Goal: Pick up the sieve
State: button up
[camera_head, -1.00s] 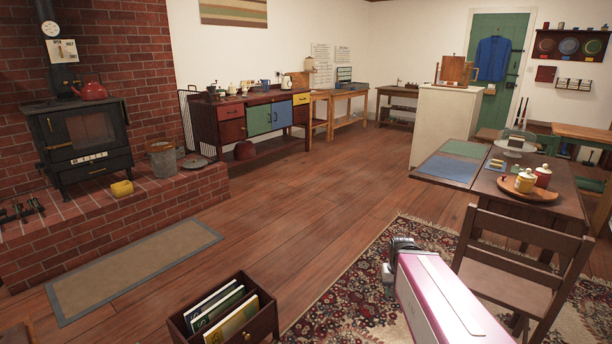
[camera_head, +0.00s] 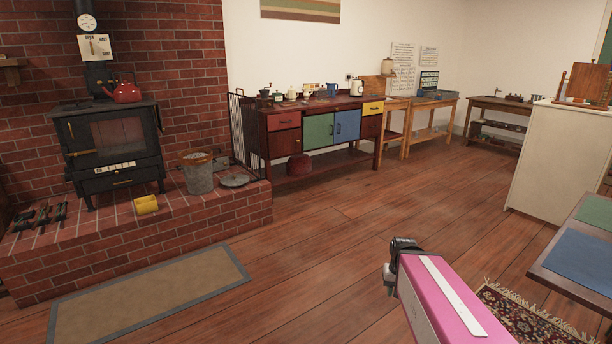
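I cannot make out a sieve for certain. A grey round flat thing (camera_head: 238,180) lies on the brick hearth, beside a grey metal bucket (camera_head: 199,178); it is too small to tell whether it is a lid or a sieve. The bucket has a brownish top whose detail is unclear. My pink and white arm reaches in from the bottom right. The dark end of it, my gripper (camera_head: 398,262), is over the wooden floor, far from the hearth. Its fingers are not clear, and I see nothing held.
A black stove (camera_head: 110,145) with a red kettle (camera_head: 123,92) stands on the brick hearth (camera_head: 150,235), near a yellow container (camera_head: 146,204). A long sideboard (camera_head: 320,135) with small items lines the wall. A table (camera_head: 560,280) is at right.

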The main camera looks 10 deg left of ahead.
aim_at(196, 156)
jog(key=i+u, duration=0.1)
jog(key=i, duration=0.45)
jog(key=i+u, duration=0.15)
jog(key=i, duration=0.45)
jog(key=i+l+u, duration=0.1)
jog(key=i, duration=0.45)
jog(key=i+l+u, duration=0.15)
jog(key=i, duration=0.45)
